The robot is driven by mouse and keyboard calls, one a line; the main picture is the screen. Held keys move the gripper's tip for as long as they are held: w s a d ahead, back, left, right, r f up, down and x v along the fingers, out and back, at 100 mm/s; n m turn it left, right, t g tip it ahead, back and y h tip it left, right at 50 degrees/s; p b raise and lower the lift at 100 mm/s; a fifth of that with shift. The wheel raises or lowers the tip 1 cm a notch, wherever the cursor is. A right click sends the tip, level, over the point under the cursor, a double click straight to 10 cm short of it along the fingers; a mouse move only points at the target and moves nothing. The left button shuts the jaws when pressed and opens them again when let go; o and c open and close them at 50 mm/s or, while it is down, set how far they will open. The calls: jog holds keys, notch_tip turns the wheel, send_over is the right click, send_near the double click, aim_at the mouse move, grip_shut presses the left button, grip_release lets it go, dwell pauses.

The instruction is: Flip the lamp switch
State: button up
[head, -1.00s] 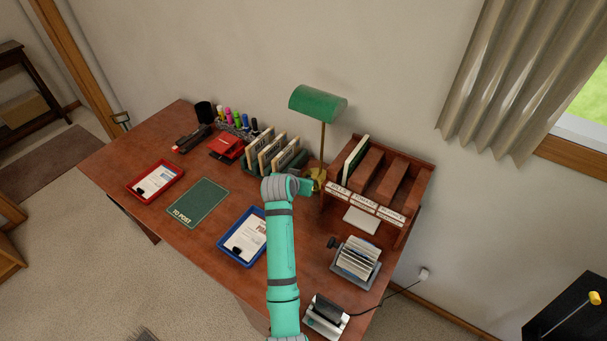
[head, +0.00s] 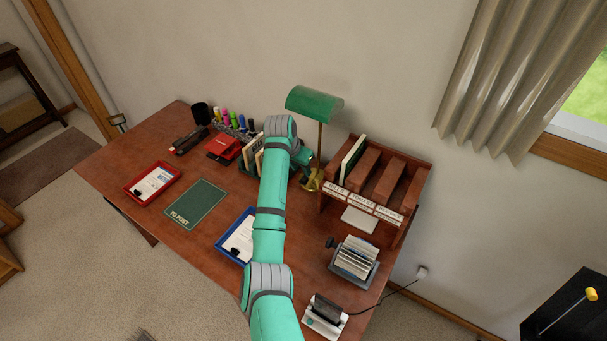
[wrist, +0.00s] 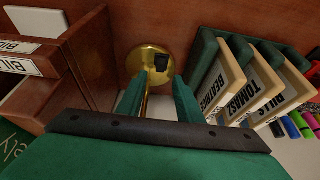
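The desk lamp has a green shade (head: 315,103), a thin brass stem (head: 320,140) and a round brass base (head: 311,186). In the wrist view, the brass base (wrist: 138,62) lies ahead of the fingers, with a small black switch (wrist: 161,63) on it. My gripper (wrist: 160,80) is open and empty, with its two green fingers apart and pointing toward the base. The stem shows between the fingers, close to the left one; I cannot tell whether they touch. In the head view, my gripper (head: 307,172) is beside the stem, partly hidden by my arm.
A wooden letter sorter (head: 375,180) stands close right of the lamp. A file rack (wrist: 235,85) is close on its other side, partly behind my arm in the head view. A rotary card file (head: 355,260) and blue tray (head: 236,238) are nearer the front.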

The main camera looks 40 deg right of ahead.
aim_at(305, 177)
jog(key=x, duration=0.5)
jog(key=shift+w+d+f, duration=0.1)
jog(key=shift+d+f, duration=0.1)
jog(key=shift+f, duration=0.05)
